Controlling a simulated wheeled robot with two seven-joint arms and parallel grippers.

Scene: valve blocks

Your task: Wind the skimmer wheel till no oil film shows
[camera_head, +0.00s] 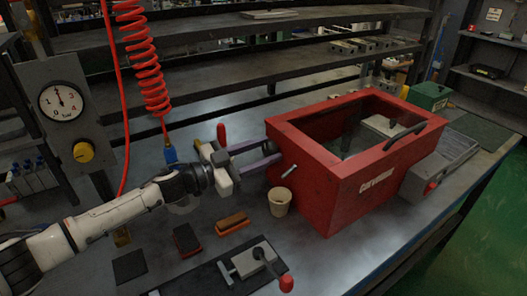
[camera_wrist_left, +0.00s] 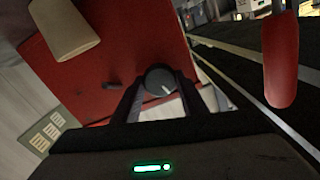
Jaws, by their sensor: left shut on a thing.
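A red open-topped tank (camera_head: 345,190) with pale lettering stands on the bench, right of centre. A dark round knob with a pale mark (camera_wrist_left: 160,79), which looks like the skimmer wheel, is on the tank's red side (camera_wrist_left: 85,75) in the left wrist view. My left gripper (camera_head: 272,153) reaches the tank's left side, and its fingers (camera_wrist_left: 160,88) are shut on the knob. In the head view the fingers hide the knob. The tank's inside is dark, and I cannot tell whether an oil film shows. My right gripper is not in view.
A beige cup (camera_head: 279,201) stands by the tank's near-left corner. A red handle (camera_head: 221,135) rises close behind my left gripper. A red coiled hose (camera_head: 150,70) hangs behind my arm.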

